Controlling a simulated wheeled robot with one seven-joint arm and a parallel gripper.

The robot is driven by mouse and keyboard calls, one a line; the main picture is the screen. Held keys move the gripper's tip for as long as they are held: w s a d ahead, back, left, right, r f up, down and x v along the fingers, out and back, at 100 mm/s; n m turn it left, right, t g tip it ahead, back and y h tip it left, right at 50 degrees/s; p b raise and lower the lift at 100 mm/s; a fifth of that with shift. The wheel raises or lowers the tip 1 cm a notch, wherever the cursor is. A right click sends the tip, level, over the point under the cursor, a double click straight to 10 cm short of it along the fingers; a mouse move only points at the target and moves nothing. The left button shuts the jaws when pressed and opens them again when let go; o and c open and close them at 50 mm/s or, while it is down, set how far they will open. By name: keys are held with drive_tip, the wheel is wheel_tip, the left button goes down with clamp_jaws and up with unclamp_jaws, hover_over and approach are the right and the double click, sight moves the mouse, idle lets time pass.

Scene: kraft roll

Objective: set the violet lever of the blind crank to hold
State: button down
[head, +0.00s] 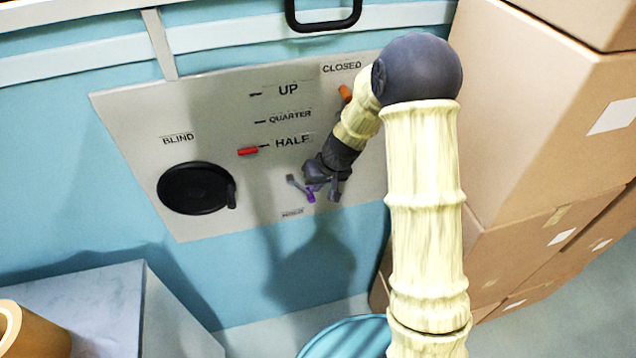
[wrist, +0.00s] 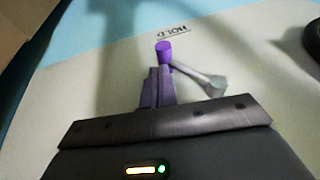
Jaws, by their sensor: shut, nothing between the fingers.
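The grey panel (head: 230,120) on the blue wall carries the round black blind crank (head: 193,188) at its left. The violet lever (head: 311,196) is low on the panel, right of the crank. In the wrist view its violet knob (wrist: 163,50) sits close to the HOLD label (wrist: 175,30), and a grey arm slants away from it to the right. My gripper (wrist: 158,72) is shut and empty, its fingertips right beside the knob; I cannot tell if they touch it. In the head view my gripper (head: 325,186) partly crowds the lever.
A red pointer (head: 248,151) is at HALF, and an orange piece (head: 345,93) is near CLOSED. Cardboard boxes (head: 540,120) are stacked close on the right. A grey block (head: 90,305) and a brown roll (head: 35,335) are at lower left. A black handle (head: 322,25) is above the panel.

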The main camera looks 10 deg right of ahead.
sight(311, 194)
drive_tip(key=shift+f+y+b, duration=0.55)
drive_tip(key=shift+y+b, duration=0.15)
drive_tip(key=shift+b, duration=1.45)
drive_tip(key=f+y+b, duration=0.1)
drive_tip(key=b, duration=0.3)
drive_tip(key=a+f+y+b, duration=0.1)
drive_tip(key=y+b, duration=0.1)
drive_tip(key=b, duration=0.3)
drive_tip(key=f+m+y+b, duration=0.1)
drive_tip(key=y+b, duration=0.1)
drive_tip(key=b, duration=0.2)
drive_tip(key=shift+s+a+g, duration=0.1)
drive_tip(key=shift+a+g, duration=0.2)
drive_tip(key=shift+a, duration=0.05)
drive_tip(key=shift+s+a+y+b, duration=0.1)
drive_tip(key=shift+a+y+b, duration=0.3)
drive_tip(key=shift+y+b, duration=0.75)
drive_tip(key=shift+h, duration=0.25)
drive_tip(key=shift+r, duration=0.1)
